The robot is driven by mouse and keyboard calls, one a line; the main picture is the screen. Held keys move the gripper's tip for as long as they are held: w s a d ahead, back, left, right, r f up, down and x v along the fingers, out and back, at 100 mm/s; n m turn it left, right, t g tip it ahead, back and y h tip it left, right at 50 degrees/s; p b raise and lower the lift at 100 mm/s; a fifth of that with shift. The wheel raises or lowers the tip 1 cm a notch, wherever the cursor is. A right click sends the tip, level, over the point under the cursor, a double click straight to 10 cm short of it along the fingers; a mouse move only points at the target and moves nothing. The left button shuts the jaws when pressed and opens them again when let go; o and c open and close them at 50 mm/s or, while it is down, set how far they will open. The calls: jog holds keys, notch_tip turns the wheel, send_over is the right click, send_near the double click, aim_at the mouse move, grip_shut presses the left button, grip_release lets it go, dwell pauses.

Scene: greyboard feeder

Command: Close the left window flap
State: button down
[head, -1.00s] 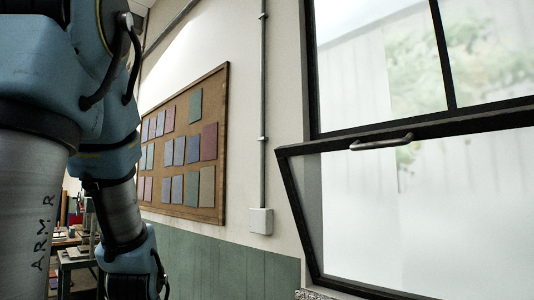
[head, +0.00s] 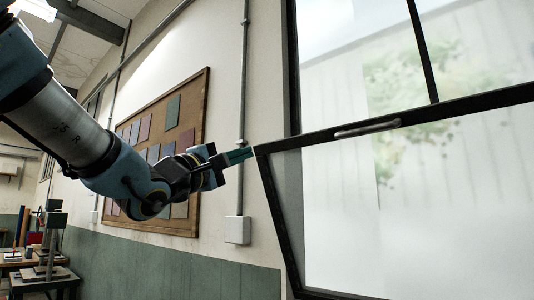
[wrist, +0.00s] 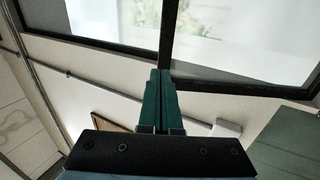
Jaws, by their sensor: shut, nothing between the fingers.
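The window flap (head: 340,215) is a dark-framed frosted pane in the lower part of the window in the head view. It is tilted open, with its top edge leaning out from the window frame (head: 293,70). A metal handle (head: 367,128) sits on its top rail. My gripper (head: 250,151) has its green fingers shut and empty, with the tips close to the flap's upper left corner. In the wrist view, the shut fingers (wrist: 160,75) point at the dark frame near that corner. I cannot tell whether they touch it.
A corkboard (head: 199,100) with coloured samples hangs on the wall behind my arm. A grey conduit (head: 243,60) runs down to a box (head: 238,230) left of the window. A workbench with equipment (head: 45,275) stands at the lower left.

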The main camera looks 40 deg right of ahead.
aim_at(285, 140)
jog(key=p+x, duration=0.5)
jog(key=x, duration=0.8)
jog(key=shift+d+r+p, duration=0.15)
jog(key=shift+d+p, duration=0.05)
jog(key=shift+p, duration=0.2)
jog(key=shift+d, duration=0.2)
